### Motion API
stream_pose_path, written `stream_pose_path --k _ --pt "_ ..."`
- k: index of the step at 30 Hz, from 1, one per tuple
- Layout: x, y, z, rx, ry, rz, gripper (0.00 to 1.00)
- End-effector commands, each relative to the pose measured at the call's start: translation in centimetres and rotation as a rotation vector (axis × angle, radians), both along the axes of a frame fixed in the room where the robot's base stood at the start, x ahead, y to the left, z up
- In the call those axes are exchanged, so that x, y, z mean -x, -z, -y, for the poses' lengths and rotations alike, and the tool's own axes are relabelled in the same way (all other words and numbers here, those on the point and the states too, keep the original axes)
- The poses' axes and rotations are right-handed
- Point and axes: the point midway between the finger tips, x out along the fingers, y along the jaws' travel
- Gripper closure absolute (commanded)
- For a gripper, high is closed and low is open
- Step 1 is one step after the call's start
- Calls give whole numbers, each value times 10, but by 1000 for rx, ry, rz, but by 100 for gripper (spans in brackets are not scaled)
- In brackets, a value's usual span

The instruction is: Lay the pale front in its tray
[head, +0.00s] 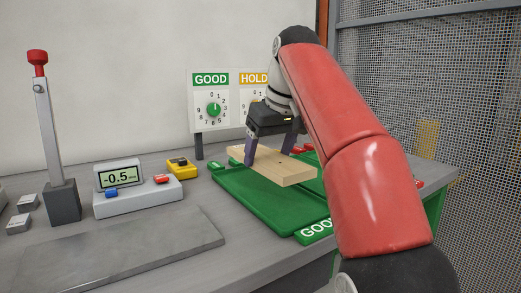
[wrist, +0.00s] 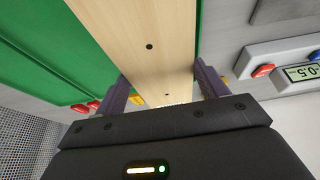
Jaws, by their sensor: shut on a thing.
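The pale front (head: 277,169) is a light wooden board, held level or nearly so. It also shows in the wrist view (wrist: 150,25), with two dark holes along its middle. My gripper (head: 267,156) is shut on it, one finger on each long edge. The green tray (head: 250,203), with a "GOOD" label at its front corner, lies under and around the board in the head view. The board covers part of the tray. I cannot tell how large the gap between board and tray is.
A gauge with a "-0.5" display (head: 120,177) and a yellow box (head: 180,168) stand left of the tray. A post with a red knob (head: 42,90) stands farther left. GOOD and HOLD dials (head: 213,108) stand behind. A grey plate (head: 120,250) lies in front.

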Motion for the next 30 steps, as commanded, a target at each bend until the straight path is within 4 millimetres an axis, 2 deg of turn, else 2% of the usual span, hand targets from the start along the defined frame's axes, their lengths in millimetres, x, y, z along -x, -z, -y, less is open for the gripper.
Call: stream_pose_path --k 15,30 --pt "1 52 0 0 -3 0 61" --pt "1 58 0 -1 -4 0 61"
